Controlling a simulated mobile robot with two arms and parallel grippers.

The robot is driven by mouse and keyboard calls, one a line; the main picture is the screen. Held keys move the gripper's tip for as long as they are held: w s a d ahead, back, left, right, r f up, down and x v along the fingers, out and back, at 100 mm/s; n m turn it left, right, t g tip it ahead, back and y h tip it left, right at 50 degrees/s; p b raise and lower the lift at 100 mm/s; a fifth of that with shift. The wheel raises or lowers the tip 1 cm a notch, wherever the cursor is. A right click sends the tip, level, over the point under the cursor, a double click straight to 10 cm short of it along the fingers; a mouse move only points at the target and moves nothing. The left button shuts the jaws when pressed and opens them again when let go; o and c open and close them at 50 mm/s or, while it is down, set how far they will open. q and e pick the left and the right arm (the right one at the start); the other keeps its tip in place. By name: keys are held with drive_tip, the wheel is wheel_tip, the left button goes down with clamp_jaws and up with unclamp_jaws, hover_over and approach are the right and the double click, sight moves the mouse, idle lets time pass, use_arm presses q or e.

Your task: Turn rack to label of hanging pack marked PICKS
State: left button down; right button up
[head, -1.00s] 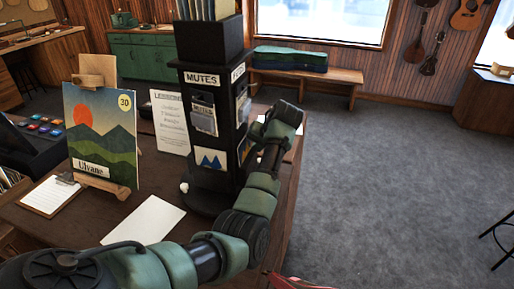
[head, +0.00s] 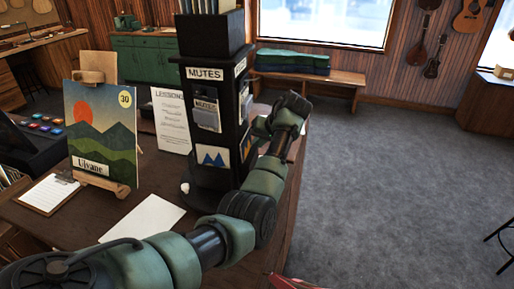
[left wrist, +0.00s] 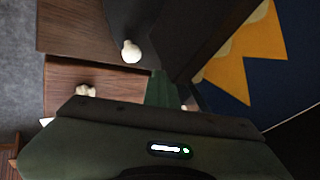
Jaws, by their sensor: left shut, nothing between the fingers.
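The black rack (head: 215,163) stands on the wooden counter. The narrow right face has a small sign (head: 240,67), too foreshortened to read; no PICKS label is legible. My left arm reaches to the rack's right side, and its gripper (head: 258,130) is close to that side, partly hidden. In the left wrist view the shut, empty gripper (left wrist: 163,88) is near the dark rack, with white knobs (left wrist: 131,50) low on it. Contact cannot be told.
On the counter (head: 125,200) are a landscape picture on a stand (head: 101,130), a LESSONS sheet (head: 171,120), a clipboard (head: 48,195) and a blank paper (head: 142,218). A bench with a green case (head: 292,62) is behind. The floor at right is open.

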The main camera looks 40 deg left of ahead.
use_arm(q)
drive_tip(key=shift+w+a+f+n+g+b, duration=0.15)
drive_tip(key=shift+a+n+g+b, duration=0.45)
drive_tip(key=shift+n+b, duration=0.35)
drive_tip(key=shift+w+a+f+n+g+b, duration=0.15)
drive_tip(key=shift+a+n+g+b, duration=0.25)
drive_tip(key=shift+n+g+b, duration=0.45)
drive_tip(key=shift+s+a+r+t+b, duration=0.15)
drive_tip(key=shift+a+t+b, duration=0.1)
drive_tip(key=shift+a+b, duration=0.4)
drive_tip(key=shift+a+r, duration=0.1)
drive_tip(key=shift+a, duration=0.7)
use_arm(e)
drive_tip(key=shift+a+f, duration=0.3)
drive_tip(key=shift+f, duration=0.55)
drive_tip(key=shift+a+f, duration=0.25)
drive_tip(key=shift+f, duration=0.6)
drive_tip(key=shift+a+f, duration=0.3)
drive_tip(key=shift+f, duration=0.55)
use_arm(q)
drive_tip(key=shift+d+r, duration=0.1)
use_arm(e)
drive_tip(key=shift+f, duration=0.1)
